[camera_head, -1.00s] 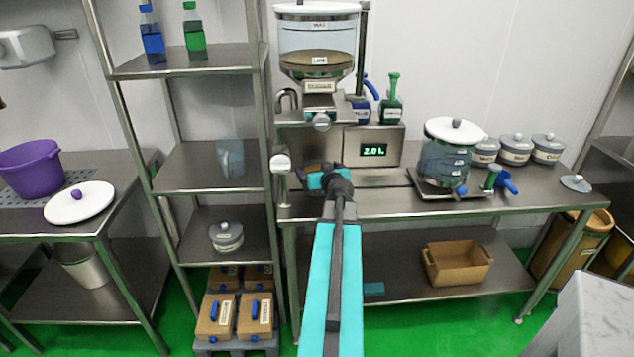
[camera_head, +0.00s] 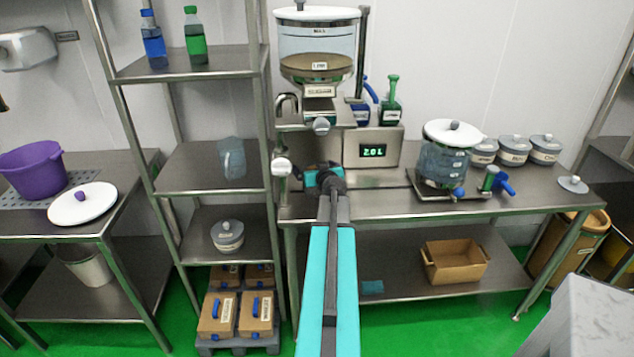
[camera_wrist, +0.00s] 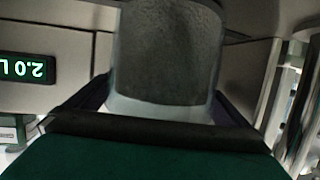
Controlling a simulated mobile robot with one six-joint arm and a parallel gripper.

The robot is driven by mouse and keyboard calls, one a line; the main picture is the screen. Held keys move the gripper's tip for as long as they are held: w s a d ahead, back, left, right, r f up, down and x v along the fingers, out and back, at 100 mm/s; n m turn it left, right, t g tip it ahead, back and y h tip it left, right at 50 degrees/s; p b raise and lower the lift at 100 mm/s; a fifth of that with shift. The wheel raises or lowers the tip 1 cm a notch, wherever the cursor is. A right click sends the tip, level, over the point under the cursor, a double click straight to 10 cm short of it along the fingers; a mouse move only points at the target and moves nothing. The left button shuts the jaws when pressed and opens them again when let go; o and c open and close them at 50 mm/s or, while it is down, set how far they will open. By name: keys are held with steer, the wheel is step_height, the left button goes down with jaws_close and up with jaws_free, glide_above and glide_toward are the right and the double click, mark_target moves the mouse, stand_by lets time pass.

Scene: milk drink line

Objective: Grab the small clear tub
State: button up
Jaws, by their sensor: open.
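My gripper (camera_head: 322,180) is at the steel dispensing machine, below and slightly right of its spout. In the wrist view a smooth grey, rounded vessel with a pale, see-through rim (camera_wrist: 165,60) stands between the two dark fingers; it looks like the small clear tub. The fingers are open, one on each side of it. I cannot tell whether either finger touches it. In the head view my gripper and wrist hide most of this spot, and the tub cannot be made out there.
A lidded clear pot (camera_head: 443,160) stands farther right on the bench. A clear jug (camera_head: 231,157) sits on the left rack.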

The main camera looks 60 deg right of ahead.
stand_by(0.5)
steer(key=c, duration=1.8)
steer(key=shift+r, duration=0.2)
steer(key=shift+r+b, duration=0.3)
steer(key=shift+r, duration=0.85)
steer(key=s+a+b, duration=0.2)
steer(key=s, duration=0.2)
steer(key=s+a+r+b, duration=0.1)
steer(key=s+b, duration=0.1)
steer(key=s, duration=0.2)
steer(key=s+a+r+b, duration=0.1)
steer(key=s+a+b, duration=0.1)
steer(key=s+b, duration=0.1)
steer(key=shift+s+a, duration=0.35)
steer(key=shift+s, duration=0.25)
steer(key=b, duration=0.3)
steer(key=shift+s+a, duration=0.1)
steer(key=shift+s, duration=0.1)
steer(key=b, duration=0.3)
steer(key=s+b, duration=0.1)
steer(key=b, duration=0.2)
steer(key=shift+s+a, duration=0.1)
steer(key=shift+a, duration=0.15)
